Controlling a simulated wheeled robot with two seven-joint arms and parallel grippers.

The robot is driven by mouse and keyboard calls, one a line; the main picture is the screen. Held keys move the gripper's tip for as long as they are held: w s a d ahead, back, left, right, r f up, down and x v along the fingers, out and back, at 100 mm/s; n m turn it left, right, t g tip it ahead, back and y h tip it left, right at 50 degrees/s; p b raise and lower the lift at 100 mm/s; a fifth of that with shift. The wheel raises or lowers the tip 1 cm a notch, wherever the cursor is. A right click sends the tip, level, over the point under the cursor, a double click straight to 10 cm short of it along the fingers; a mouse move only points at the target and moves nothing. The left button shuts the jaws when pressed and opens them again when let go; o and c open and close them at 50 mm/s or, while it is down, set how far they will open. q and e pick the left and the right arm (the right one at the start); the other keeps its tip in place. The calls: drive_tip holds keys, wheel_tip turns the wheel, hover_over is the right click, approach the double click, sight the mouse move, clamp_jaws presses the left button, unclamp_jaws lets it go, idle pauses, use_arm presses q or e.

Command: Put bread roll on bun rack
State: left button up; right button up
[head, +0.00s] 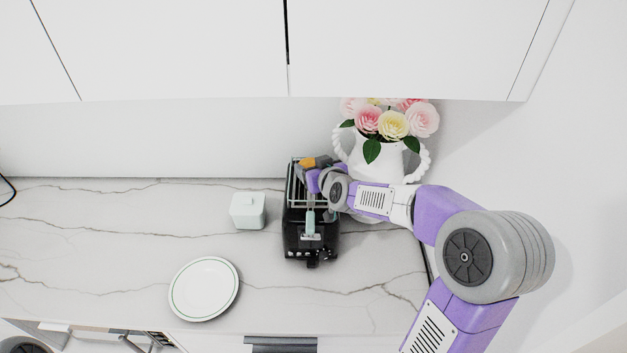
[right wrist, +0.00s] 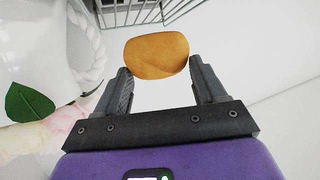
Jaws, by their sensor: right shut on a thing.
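The bread roll (right wrist: 157,55) is orange-brown and sits between the fingertips of my right gripper (right wrist: 160,75), which is shut on it. In the head view the roll (head: 307,162) shows small at the back end of the black toaster (head: 298,238). The wire bun rack (head: 291,188) is on top of the toaster. Its bars (right wrist: 135,12) show just beyond the roll in the right wrist view. I cannot tell whether the roll touches the rack. My left gripper is not in view.
A white vase with pink and yellow flowers (head: 393,124) stands close to the right of the toaster, beside my right arm. A pale green lidded box (head: 247,212) is to the left. A white plate (head: 204,289) lies nearer the front. Cabinets (head: 180,50) hang above.

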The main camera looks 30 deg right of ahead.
wheel_tip(320, 180, down, 3)
drive_tip(key=shift+f+b, duration=0.2)
drive_tip(key=shift+b, duration=0.25)
drive_tip(key=shift+f, duration=0.1)
drive_tip(key=o, duration=0.7)
drive_tip(key=shift+s+r, duration=0.1)
drive_tip(key=shift+r, duration=0.15)
drive_tip(key=v, duration=1.1)
drive_tip(key=shift+s+a, duration=0.15)
drive_tip(key=shift+s, duration=0.25)
